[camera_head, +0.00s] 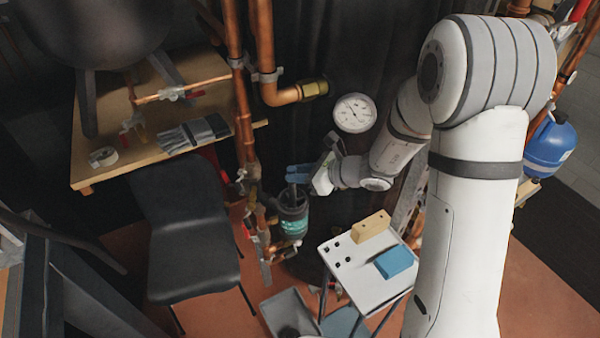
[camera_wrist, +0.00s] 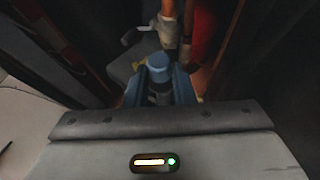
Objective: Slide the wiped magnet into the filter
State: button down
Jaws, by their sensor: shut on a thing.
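My gripper (camera_head: 299,173) has blue fingers and points left in the head view, just above the filter. In the wrist view my gripper (camera_wrist: 159,92) is shut on a small dark, rod-like piece, the magnet (camera_wrist: 160,97), largely hidden between the fingers. The filter (camera_head: 291,214) is a dark canister with a teal lower part, standing among the copper pipes below the fingers. The magnet is too small in the head view to tell whether its lower end is inside the filter's mouth or just above it.
A pressure gauge (camera_head: 355,113) is on the dark wall right of the pipes. A black chair (camera_head: 190,230) and a wooden bench (camera_head: 98,170) are left. Copper pipes (camera_head: 241,110) run close by.

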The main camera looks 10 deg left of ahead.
aim_at(295, 194)
jog(key=shift+f+b, duration=0.6)
jog(key=shift+f, duration=0.05)
jog(key=shift+f+b, duration=0.3)
jog(key=shift+f, duration=0.05)
jog(key=shift+f+b, duration=0.7)
jog(key=shift+b, duration=0.05)
jog(key=shift+f, duration=0.2)
dwell(0.4)
jog(key=shift+f+b, duration=0.8)
jog(key=shift+b, duration=0.3)
jog(key=shift+f, duration=0.25)
jog(key=shift+f+b, duration=0.8)
jog(key=shift+b, duration=0.25)
jog(key=shift+f, duration=0.25)
jog(key=shift+f+b, duration=0.75)
jog(key=shift+b, duration=0.3)
